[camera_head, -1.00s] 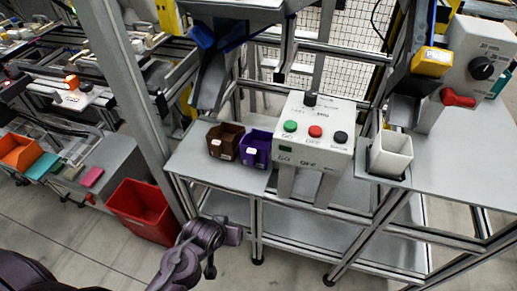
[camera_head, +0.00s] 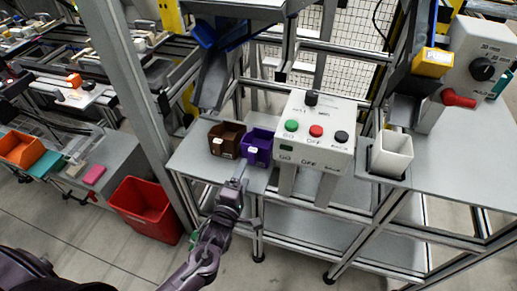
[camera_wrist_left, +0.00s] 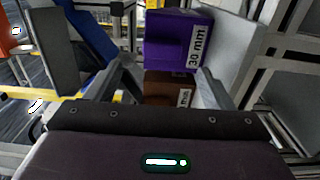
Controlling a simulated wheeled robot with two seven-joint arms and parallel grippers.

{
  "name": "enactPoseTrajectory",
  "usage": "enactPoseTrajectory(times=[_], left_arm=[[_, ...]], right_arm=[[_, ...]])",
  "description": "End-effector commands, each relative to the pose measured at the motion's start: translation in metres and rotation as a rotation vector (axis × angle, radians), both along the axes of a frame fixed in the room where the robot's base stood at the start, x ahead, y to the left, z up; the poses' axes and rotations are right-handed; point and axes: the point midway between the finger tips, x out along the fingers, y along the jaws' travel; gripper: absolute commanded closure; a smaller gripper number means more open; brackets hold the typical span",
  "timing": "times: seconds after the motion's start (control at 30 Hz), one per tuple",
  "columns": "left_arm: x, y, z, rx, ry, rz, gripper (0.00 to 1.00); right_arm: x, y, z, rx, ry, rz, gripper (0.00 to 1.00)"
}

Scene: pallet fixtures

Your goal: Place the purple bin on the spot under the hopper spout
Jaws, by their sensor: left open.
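The purple bin (camera_head: 257,147) stands upright on the grey bench, just right of a brown bin (camera_head: 226,141). It also shows in the left wrist view (camera_wrist_left: 172,42), with a "30 mm" label, beyond the fingers. The hopper spout (camera_head: 212,78) slopes down above and behind the brown bin; I cannot make out a marked spot under it. My left gripper (camera_head: 240,172) is at the bench's front edge, just in front of the purple bin. In the left wrist view its fingers (camera_wrist_left: 160,70) are open and apart, with nothing held. My right gripper is out of view.
A white control box (camera_head: 315,132) with buttons stands close to the right of the purple bin. A white container (camera_head: 391,155) sits further right. A red crate (camera_head: 145,208) is on the floor at left. The bench (camera_head: 190,157) has bare surface left of the brown bin.

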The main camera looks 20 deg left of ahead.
Motion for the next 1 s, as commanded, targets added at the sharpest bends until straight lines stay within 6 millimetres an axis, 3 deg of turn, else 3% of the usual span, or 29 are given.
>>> enactPoseTrajectory(times=[0.5, 0.87, 1.0], left_arm=[[0.064, -0.002, -0.001, 0.003, -0.003, -0.001, 0.25], [0.073, -0.002, -0.003, 0.001, 0.0, 0.0, 0.25], [0.073, -0.002, -0.003, 0.001, 0.0, 0.0, 0.43]], right_arm=[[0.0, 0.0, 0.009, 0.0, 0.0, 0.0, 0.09], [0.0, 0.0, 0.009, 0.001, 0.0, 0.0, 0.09], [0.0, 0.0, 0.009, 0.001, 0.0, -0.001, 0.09]])
